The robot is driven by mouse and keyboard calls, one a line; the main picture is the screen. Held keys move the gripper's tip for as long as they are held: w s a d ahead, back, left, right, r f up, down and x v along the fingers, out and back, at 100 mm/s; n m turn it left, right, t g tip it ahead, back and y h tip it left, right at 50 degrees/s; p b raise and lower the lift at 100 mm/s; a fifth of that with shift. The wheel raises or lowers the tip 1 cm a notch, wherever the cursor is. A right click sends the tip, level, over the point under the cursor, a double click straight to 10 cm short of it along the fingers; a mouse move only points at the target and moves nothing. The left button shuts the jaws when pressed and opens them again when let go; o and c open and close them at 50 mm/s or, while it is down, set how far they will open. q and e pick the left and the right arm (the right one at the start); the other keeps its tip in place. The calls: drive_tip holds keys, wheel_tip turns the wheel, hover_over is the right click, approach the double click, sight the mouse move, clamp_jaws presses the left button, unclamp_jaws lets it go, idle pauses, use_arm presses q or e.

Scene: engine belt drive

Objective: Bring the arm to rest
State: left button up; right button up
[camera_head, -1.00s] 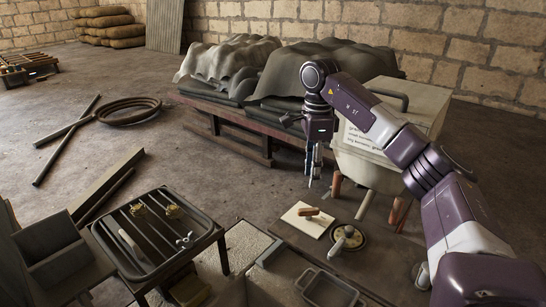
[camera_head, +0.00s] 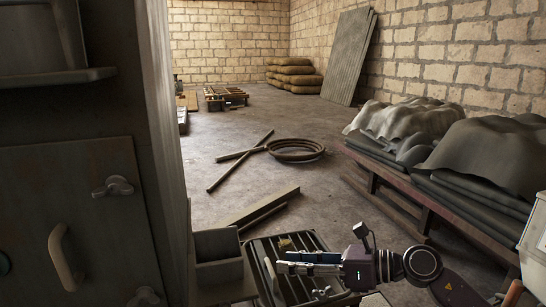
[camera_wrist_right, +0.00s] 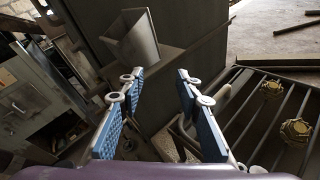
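My right arm reaches in from the lower right in the head view. Its purple gripper (camera_head: 282,263) points left, above the slatted metal tray (camera_head: 318,243). In the right wrist view the two fingers with blue pads stand apart, and the gap between them (camera_wrist_right: 160,85) is empty. In the head view the gripper and arm cover part of the tray. My left gripper does not show.
A tall grey cabinet (camera_head: 90,200) with a handle and latches fills the left of the head view. A small open bin (camera_head: 217,265) stands beside the tray. A covered bench (camera_head: 440,185) is at right. Pipes and a coiled hose (camera_head: 295,150) lie on the otherwise open floor.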

wheel_tip(320, 180, up, 4)
drive_tip(key=a+r+m+t+y, duration=0.1)
drive_tip(key=a+m+t+y, duration=0.2)
drive_tip(key=m+t, duration=0.15)
drive_tip(key=w+d+m+t+h, duration=0.1)
drive_tip(key=d+m+t+h, duration=0.7)
drive_tip(key=m, duration=1)
drive_tip(key=s+d+f+m+g+h, duration=0.2)
drive_tip(key=s+d+f+m+h, duration=0.3)
drive_tip(key=f+m, duration=0.4)
drive_tip(key=s+d+f+m+g+h, duration=0.2)
drive_tip(key=s+d+f+m+h, duration=0.35)
drive_tip(key=f, duration=0.45)
drive_tip(key=s+f+m+g+y, duration=0.1)
drive_tip(key=s+f+m+g, duration=0.5)
drive_tip(key=s, duration=0.6)
drive_tip(key=s+f+m+g+y, duration=0.15)
drive_tip(key=s+f+g, duration=0.35)
drive_tip(key=s+f, duration=0.55)
wheel_tip(320, 180, down, 24)
drive_tip(key=s+h, duration=0.1)
drive_tip(key=s, duration=0.2)
drive_tip(key=s+d+f+g+b, duration=0.1)
drive_tip(key=s+d+f+g, duration=0.1)
drive_tip(key=s+f, duration=1.4)
drive_tip(key=shift+s+d+f, duration=0.4)
drive_tip(key=shift+d+f, duration=0.2)
drive_tip(key=shift+f, duration=0.15)
